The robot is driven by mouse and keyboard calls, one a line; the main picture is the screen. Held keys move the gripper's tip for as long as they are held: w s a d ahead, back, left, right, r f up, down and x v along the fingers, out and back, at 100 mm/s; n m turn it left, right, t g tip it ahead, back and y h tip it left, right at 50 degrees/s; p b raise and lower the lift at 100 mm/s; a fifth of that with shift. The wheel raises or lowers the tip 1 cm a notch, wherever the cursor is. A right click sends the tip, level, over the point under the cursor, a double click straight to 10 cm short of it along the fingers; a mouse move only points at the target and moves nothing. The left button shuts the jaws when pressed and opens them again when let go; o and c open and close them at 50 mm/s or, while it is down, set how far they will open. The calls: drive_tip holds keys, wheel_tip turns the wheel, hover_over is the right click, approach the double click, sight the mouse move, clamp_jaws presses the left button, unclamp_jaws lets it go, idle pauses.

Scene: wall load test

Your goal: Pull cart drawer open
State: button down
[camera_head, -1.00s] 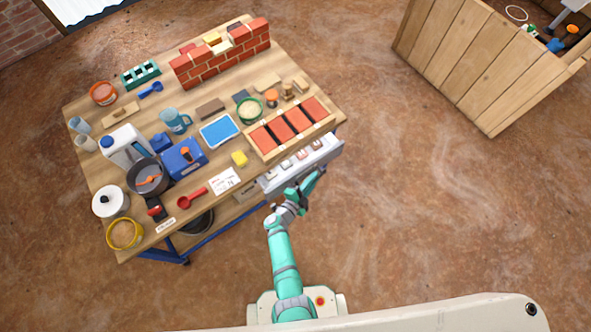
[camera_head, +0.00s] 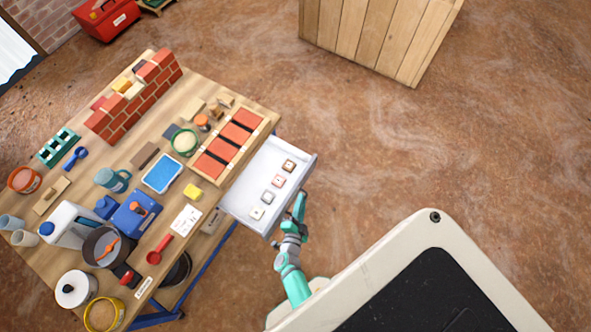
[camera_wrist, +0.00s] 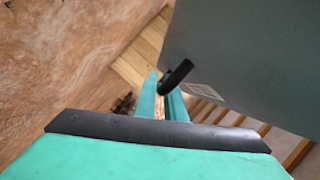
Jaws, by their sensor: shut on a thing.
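The white-grey cart drawer (camera_head: 256,187) sticks out well from the cart's right side, below the tabletop with the red bricks. Several small square pieces (camera_head: 277,181) lie in it in a row. My gripper (camera_head: 298,208) is at the drawer's outer front. In the wrist view, the grey drawer front (camera_wrist: 245,55) fills the upper right, with a black handle (camera_wrist: 178,74) on it. My gripper's teal fingers (camera_wrist: 160,103) are shut on the handle, which shows partly between and above them. The rest of the grip is hidden.
The wooden cart top (camera_head: 150,190) carries a small brick wall (camera_head: 130,100), a blue tray (camera_head: 162,173), a pan (camera_head: 106,246) and several other tools. A wooden crate (camera_head: 375,35) stands at the back. The floor right of the drawer is clear.

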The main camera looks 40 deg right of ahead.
drive_tip(key=shift+a+f, duration=0.1)
drive_tip(key=c, duration=2.1)
unclamp_jaws()
drive_tip(key=v, duration=1)
drive_tip(key=shift+s+a, duration=0.25)
drive_tip(key=s+a+r+n+t+y, duration=0.1)
drive_tip(key=s+a+r+n+y, duration=0.2)
drive_tip(key=r+n, duration=0.4)
drive_tip(key=s+a+r+n+t+y, duration=0.2)
drive_tip(key=a+r+n+y, duration=0.2)
drive_tip(key=r, duration=1.3)
drive_tip(key=s+a+r+n+t+y, duration=0.2)
drive_tip(key=s+a+r+n+y, duration=0.1)
drive_tip(key=a+r+n, duration=0.5)
drive_tip(key=shift+s+a+r+n+y, duration=0.15)
drive_tip(key=shift+r+n+y, duration=0.35)
drive_tip(key=shift+r, duration=0.5)
drive_tip(key=shift+s+a+r+n+y, duration=0.15)
drive_tip(key=shift+r+n+y, duration=0.15)
drive_tip(key=shift+r+n, duration=0.5)
